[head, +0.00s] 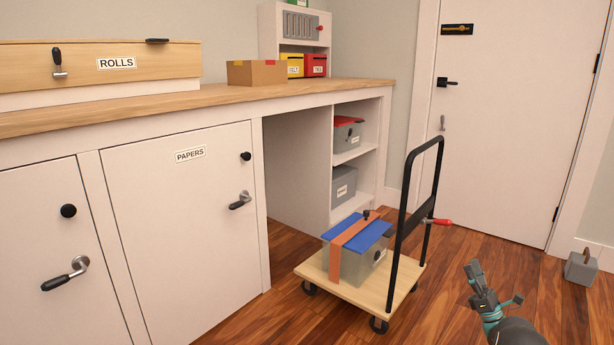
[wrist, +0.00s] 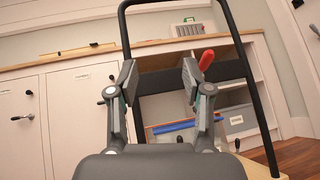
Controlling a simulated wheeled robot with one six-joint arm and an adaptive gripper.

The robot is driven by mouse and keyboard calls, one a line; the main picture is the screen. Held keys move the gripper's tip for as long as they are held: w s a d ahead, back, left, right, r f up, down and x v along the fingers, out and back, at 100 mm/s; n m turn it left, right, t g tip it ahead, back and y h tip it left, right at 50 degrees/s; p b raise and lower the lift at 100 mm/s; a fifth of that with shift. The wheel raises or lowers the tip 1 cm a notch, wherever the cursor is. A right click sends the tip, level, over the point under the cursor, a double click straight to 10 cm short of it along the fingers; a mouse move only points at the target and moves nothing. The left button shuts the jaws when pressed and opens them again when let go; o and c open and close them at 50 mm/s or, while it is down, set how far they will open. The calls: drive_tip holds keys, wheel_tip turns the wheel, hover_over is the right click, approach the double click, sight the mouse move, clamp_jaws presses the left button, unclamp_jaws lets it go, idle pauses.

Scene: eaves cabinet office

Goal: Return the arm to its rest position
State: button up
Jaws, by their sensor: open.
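My gripper (head: 485,293) is at the lower right in the head view, to the right of the cart and above the wooden floor. In the wrist view my gripper (wrist: 160,85) is open, with nothing between its two fingers. The cart's black handle frame (wrist: 246,62) and its red-handled lever (wrist: 206,60) show beyond the fingers. In the head view the red-handled lever (head: 437,221) sticks out to the right of the handle frame (head: 402,215), apart from my gripper.
The wooden cart (head: 345,291) carries a grey box with a blue lid (head: 375,232) and an orange strap. A counter (head: 220,95) with cabinets stands on the left. A grey weight-like block (head: 581,267) lies near the closed door (head: 510,120).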

drive_tip(key=w+a+f+n+g+h, duration=0.15)
drive_tip(key=a+f+n+g, duration=0.25)
drive_tip(key=a+f+g, duration=0.65)
drive_tip(key=s+a+n+g+p, duration=0.2)
drive_tip(key=s+a+n+g, duration=0.65)
drive_tip(key=a, duration=0.25)
drive_tip(key=s+a+r+n+h+p, duration=0.3)
drive_tip(key=s+r+n, duration=0.3)
drive_tip(key=s+r, duration=0.6)
drive_tip(key=s+a+r+n+h+p, duration=0.2)
drive_tip(key=s+a+r+n+h, duration=0.3)
drive_tip(key=s+r, duration=0.7)
drive_tip(key=s+a+r+n+h+p, duration=0.3)
drive_tip(key=s+a+r+n+h, duration=0.2)
drive_tip(key=s+r+n, duration=0.4)
drive_tip(key=s+r, duration=0.3)
drive_tip(key=s, duration=0.2)
drive_tip(key=shift+s+r+t+p, duration=0.25)
drive_tip(key=shift+r+t+p, duration=0.05)
drive_tip(key=shift+r+p, duration=0.1)
